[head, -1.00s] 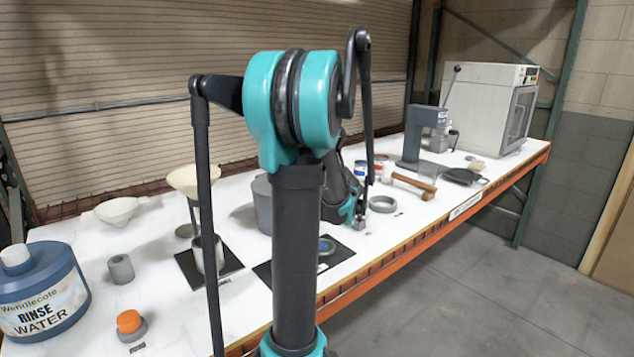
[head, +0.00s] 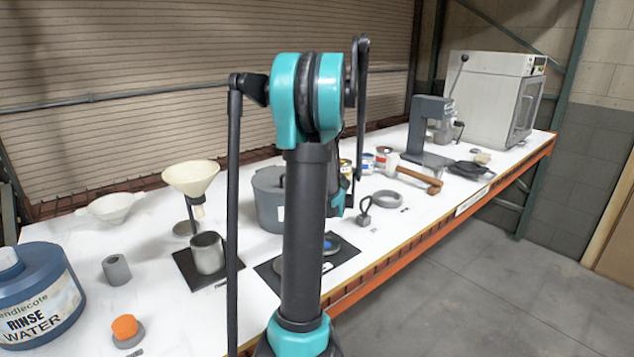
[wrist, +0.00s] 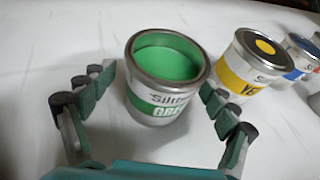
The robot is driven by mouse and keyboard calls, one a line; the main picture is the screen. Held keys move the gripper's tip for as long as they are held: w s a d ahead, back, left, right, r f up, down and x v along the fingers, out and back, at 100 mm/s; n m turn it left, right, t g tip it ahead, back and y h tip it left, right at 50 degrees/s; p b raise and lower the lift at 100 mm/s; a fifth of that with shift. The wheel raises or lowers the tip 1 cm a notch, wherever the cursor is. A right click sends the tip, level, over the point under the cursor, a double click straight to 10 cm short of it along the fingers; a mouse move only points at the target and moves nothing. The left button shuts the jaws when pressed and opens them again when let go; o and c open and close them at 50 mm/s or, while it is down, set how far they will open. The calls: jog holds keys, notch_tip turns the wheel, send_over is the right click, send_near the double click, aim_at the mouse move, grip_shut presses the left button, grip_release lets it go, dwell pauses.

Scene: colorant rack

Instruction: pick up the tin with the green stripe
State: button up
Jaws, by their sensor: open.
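The tin with the green stripe (wrist: 165,82) stands upright and open-topped, with green inside, in the wrist view. My gripper (wrist: 157,84) is open around it, with one finger row to its left and the other to its right. A tin with a yellow stripe (wrist: 248,62) stands to the right, beyond the right finger. In the head view my own arm hides the green tin and most of my gripper.
A blue-marked tin (wrist: 300,52) stands past the yellow one; it also shows in the head view (head: 367,163) beside a red-marked tin (head: 383,156). A grey pot (head: 268,200) stands left of my arm. A grey ring (head: 387,199) and a mallet (head: 420,180) lie to the right.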

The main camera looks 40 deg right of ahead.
jog(key=shift+w+d+f, duration=0.15)
jog(key=shift+w+f, duration=0.05)
jog(key=shift+w, duration=0.15)
jog(key=c, duration=1.5)
jog(key=shift+r, duration=0.2)
notch_tip(320, 180, up, 19)
jog(key=shift+s+r, duration=0.1)
dwell(0.7)
